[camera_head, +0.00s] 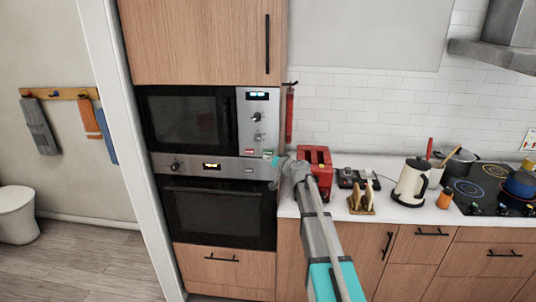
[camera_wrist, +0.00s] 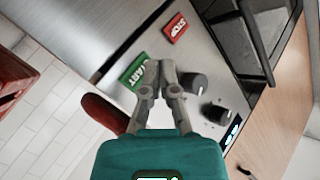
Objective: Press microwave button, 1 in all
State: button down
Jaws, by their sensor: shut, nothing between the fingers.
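The microwave (camera_head: 188,122) is built into the wooden cabinet, above an oven, with its control panel on the right. The panel carries a red STOP button (camera_wrist: 176,27) and a green START button (camera_wrist: 134,74), both low on the panel; the green one shows in the head view (camera_head: 267,153) too. My gripper (camera_wrist: 166,66) is shut and empty, in front of the panel. In the wrist view its fingertips are just right of the START button. Whether they touch the panel I cannot tell. In the head view my gripper (camera_head: 277,161) is near the panel's lower right corner.
Two dark knobs (camera_wrist: 196,84) are beside my fingertips. The oven (camera_head: 220,205) is below. A red toaster (camera_head: 315,172), a toast rack (camera_head: 361,199) and a white kettle (camera_head: 410,184) stand on the counter at right. A red extinguisher (camera_head: 289,115) hangs beside the cabinet.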

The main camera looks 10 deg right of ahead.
aim_at(268, 152)
jog(key=shift+w+d, duration=0.3)
jog(key=shift+w, duration=0.55)
jog(key=shift+w, duration=0.2)
dwell(0.9)
jog(key=shift+w+d, duration=0.1)
jog(key=shift+w, duration=0.1)
